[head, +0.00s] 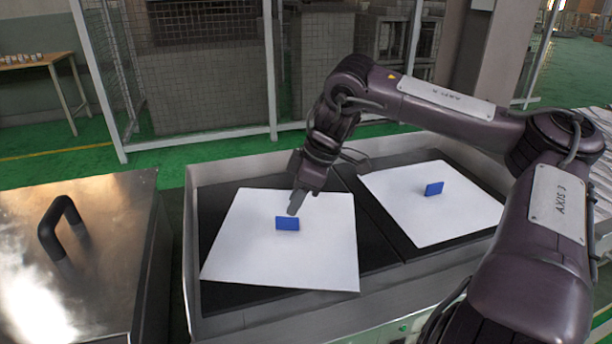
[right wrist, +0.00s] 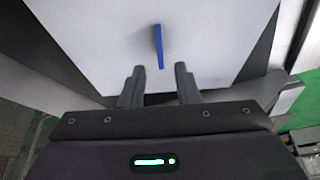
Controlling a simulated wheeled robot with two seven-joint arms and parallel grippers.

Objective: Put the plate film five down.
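Two white plate films lie flat on the black beds of a metal tray. The left plate film (head: 250,255) has a blue upright tab (head: 287,223) near its middle. The right plate film (head: 440,215) has a similar blue tab (head: 433,188). My right gripper (head: 295,205) is just above and behind the left film's tab. In the right wrist view its two fingers (right wrist: 156,75) are apart, with the blue tab (right wrist: 159,45) ahead of the gap and nothing between them. The fingers look clear of the tab. My left gripper is not in view.
The metal tray (head: 270,313) has raised walls around both beds. A shiny metal lid (head: 110,265) with a black handle (head: 58,225) stands at the left. A mesh fence (head: 205,75) runs behind. A wooden table (head: 40,63) is at the far left.

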